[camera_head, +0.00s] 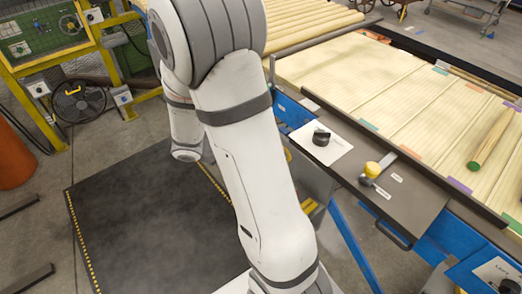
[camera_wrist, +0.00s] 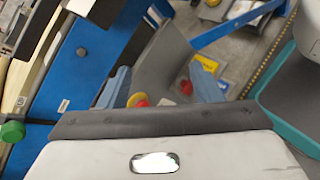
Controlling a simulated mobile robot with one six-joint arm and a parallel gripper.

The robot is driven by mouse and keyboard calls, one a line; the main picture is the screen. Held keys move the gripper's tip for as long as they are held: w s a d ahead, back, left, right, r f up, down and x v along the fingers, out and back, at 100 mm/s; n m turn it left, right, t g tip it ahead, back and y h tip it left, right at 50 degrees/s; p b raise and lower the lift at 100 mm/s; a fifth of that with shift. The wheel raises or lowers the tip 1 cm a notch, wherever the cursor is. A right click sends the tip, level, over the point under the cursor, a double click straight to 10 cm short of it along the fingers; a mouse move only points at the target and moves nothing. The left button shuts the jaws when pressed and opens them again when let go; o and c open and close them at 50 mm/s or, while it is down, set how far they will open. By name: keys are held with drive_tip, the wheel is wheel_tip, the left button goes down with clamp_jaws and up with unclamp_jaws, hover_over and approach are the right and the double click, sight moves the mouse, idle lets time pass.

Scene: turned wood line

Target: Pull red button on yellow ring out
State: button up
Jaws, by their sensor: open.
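In the wrist view, a red button on a yellow ring (camera_wrist: 138,101) shows low in the middle, close to the left finger. Its lower part is hidden behind the dark edge of my gripper body. My gripper (camera_wrist: 162,84) is open, with a blue-grey finger on each side and nothing visibly held between them. Whether a finger touches the button cannot be told. In the head view my arm covers the middle, and neither the button nor my fingertips can be made out.
A grey panel (camera_wrist: 165,55) lies beyond the fingers. In the head view, a console (camera_head: 345,172) with a black knob (camera_head: 321,137) and a yellow knob (camera_head: 372,169) stands right of my arm. A dark mat (camera_head: 130,225) lies at left.

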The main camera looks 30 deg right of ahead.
drive_tip(key=w+d+f+n+t+h+b, duration=0.25)
drive_tip(key=w+f+n, duration=0.2)
drive_tip(key=f, duration=0.35)
drive_tip(key=w+d+f+n+t+h+b, duration=0.1)
drive_tip(key=w+f+n+t+h+b, duration=0.1)
drive_tip(key=w+f+n+t+h, duration=0.45)
drive_tip(key=s+d+f+m+g+y, duration=0.1)
drive_tip(key=d+g+y, duration=0.1)
drive_tip(key=d, duration=0.5)
drive_tip(key=shift+s+f+p, duration=0.25)
drive_tip(key=shift+f+p, duration=0.1)
drive_tip(key=shift+f, duration=0.05)
drive_tip(key=shift+d, duration=0.1)
clamp_jaws()
